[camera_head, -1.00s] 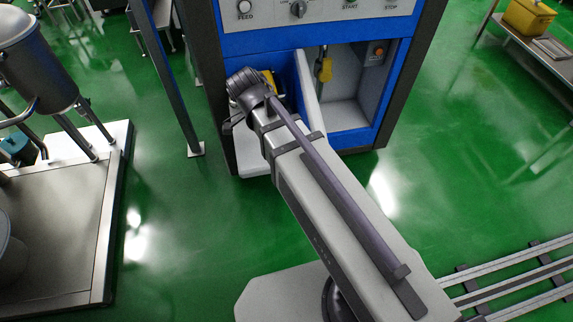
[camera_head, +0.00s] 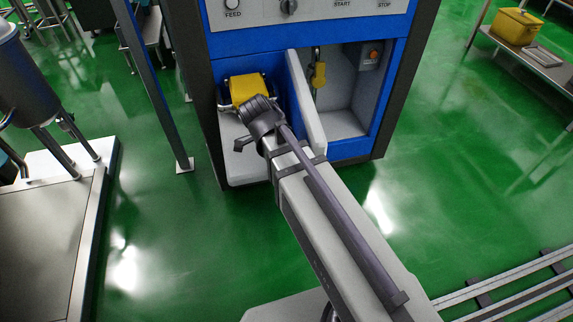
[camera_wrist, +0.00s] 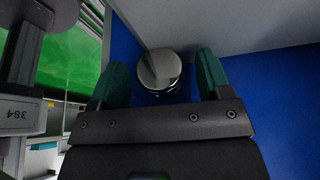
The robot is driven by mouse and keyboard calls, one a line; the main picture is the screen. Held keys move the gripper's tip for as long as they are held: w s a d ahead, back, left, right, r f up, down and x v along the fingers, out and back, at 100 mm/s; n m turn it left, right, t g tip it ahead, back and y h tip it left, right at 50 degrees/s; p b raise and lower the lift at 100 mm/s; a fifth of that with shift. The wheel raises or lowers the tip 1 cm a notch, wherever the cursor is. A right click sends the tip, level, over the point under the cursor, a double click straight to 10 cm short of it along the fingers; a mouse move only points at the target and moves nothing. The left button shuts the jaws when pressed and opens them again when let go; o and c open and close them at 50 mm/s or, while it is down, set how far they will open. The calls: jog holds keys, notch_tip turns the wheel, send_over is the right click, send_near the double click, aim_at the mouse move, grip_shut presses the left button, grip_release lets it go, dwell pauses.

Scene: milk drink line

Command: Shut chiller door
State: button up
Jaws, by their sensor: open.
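The blue machine (camera_head: 352,148) stands ahead with a control panel on top. A pale upright panel (camera_head: 305,105) juts out between its two front recesses. It may be the chiller door, but I cannot tell for sure. My gripper (camera_wrist: 161,72) is open, with two teal fingers apart. A round metal piece (camera_wrist: 160,70) shows between the fingertips, against blue and pale surfaces; I cannot tell whether the fingers touch it. In the head view my arm's end is at the left recess, and the fingers are hidden.
A yellow container (camera_head: 247,89) sits in the left recess above a pale ledge (camera_head: 247,166). A yellow item (camera_head: 318,74) hangs in the right recess. A blue-grey post (camera_head: 150,85) stands left of the machine. Green floor is open to the right.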

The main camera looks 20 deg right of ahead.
jog(key=shift+r, duration=0.1)
jog(key=c, duration=1.2)
jog(key=shift+c, duration=0.2)
jog(key=shift+d, duration=0.15)
